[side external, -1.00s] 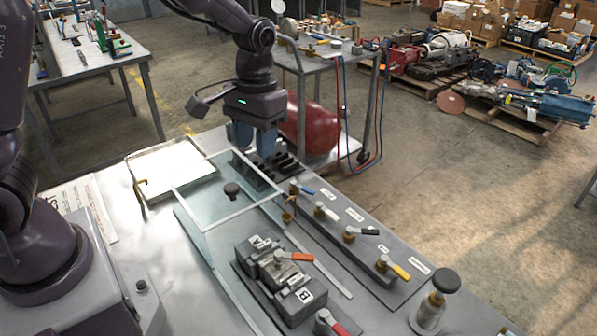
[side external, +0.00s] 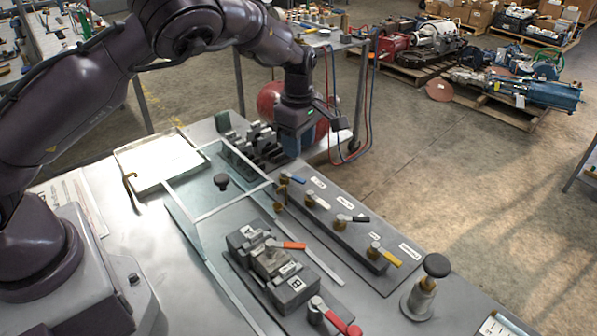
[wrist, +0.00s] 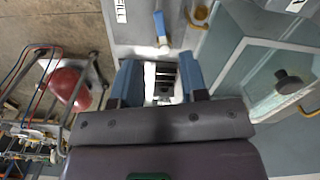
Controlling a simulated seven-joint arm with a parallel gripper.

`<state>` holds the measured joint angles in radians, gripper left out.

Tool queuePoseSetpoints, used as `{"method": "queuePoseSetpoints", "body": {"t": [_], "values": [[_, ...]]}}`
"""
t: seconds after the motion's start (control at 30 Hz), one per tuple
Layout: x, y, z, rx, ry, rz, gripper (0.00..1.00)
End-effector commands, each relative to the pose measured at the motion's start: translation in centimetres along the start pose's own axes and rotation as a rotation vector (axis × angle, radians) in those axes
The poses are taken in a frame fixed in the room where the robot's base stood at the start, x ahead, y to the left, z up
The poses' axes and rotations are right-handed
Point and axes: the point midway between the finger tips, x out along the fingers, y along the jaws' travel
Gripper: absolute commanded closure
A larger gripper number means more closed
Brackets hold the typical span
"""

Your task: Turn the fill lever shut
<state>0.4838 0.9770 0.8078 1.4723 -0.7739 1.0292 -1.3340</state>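The fill lever (side external: 293,179) has a blue handle on a brass valve, first in the row on the grey manifold. Its blue handle (wrist: 160,24) shows at the top of the wrist view, beside a label reading FILL (wrist: 121,10). My gripper (side external: 292,150) is beyond that end of the manifold, near the slotted rack, apart from the lever. In the wrist view my gripper (wrist: 160,72) has its two blue fingers spread, with nothing held between them. The lever's exact valve position is hard to tell.
Levers with white, black (side external: 352,218) and yellow (side external: 385,254) handles follow along the manifold. A clear-walled enclosure (side external: 205,222) with a black knob stands left of it. A dark slotted rack (side external: 255,148) is behind. A red tank (side external: 270,100) stands beyond the bench.

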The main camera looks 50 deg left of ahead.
Motion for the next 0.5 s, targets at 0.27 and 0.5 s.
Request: {"method": "queuePoseSetpoints", "body": {"t": [0.27, 0.5], "values": [[5.8, -0.1, -0.1, 0.001, 0.002, -0.004, 0.6], [8.1, 0.0, -0.1, 0.002, 0.001, -0.001, 0.6]]}}
